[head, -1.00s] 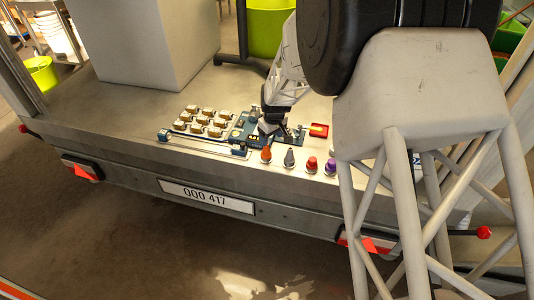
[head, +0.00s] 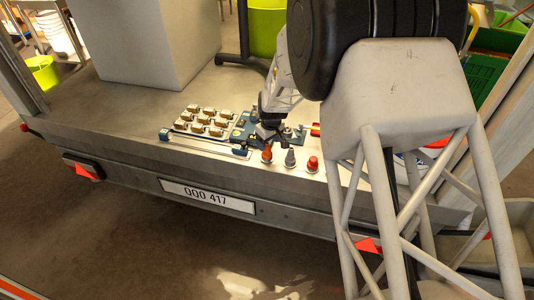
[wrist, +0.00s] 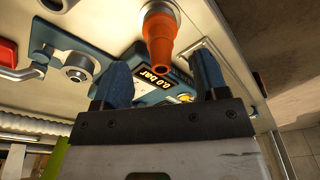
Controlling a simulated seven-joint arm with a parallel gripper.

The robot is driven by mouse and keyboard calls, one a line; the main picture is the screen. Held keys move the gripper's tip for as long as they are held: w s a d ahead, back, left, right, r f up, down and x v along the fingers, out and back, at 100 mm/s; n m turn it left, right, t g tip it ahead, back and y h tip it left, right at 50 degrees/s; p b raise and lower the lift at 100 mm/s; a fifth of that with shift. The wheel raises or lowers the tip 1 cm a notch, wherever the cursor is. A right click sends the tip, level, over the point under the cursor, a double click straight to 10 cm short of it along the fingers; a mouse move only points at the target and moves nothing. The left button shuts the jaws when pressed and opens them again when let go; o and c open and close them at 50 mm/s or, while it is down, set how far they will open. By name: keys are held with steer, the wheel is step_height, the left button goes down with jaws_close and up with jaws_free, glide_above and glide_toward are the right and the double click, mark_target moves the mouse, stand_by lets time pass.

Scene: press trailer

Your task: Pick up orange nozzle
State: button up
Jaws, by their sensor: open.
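The orange nozzle (head: 267,152) stands at the trailer's front edge, at the left end of a short row of nozzles. In the wrist view the orange nozzle (wrist: 160,36) shows at the top centre, with its narrow end towards my gripper. My gripper (head: 268,136) is just behind and above it in the head view. In the wrist view my gripper (wrist: 165,75) is open, its two blue-padded fingers apart with nothing held between them. The nozzle's tip lies near the gap between the fingertips; I cannot tell whether it is inside it.
A grey nozzle (head: 290,157) and a red nozzle (head: 312,164) stand close to the right. A blue pressure panel reading "0.0 bar" (wrist: 165,84) lies behind the fingers. A rack of beige pieces (head: 203,120) stands to the left. The trailer bed (head: 110,110) is clear further left.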

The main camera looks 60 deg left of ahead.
mark_target(267, 150)
steer(key=shift+f, duration=0.15)
steer(key=shift+s+a+f, duration=0.1)
steer(key=shift+a+f, duration=0.1)
steer(key=shift+f, duration=1.05)
steer(key=shift+a+f, duration=0.15)
steer(key=shift+f, duration=1.05)
steer(key=c, duration=1.1)
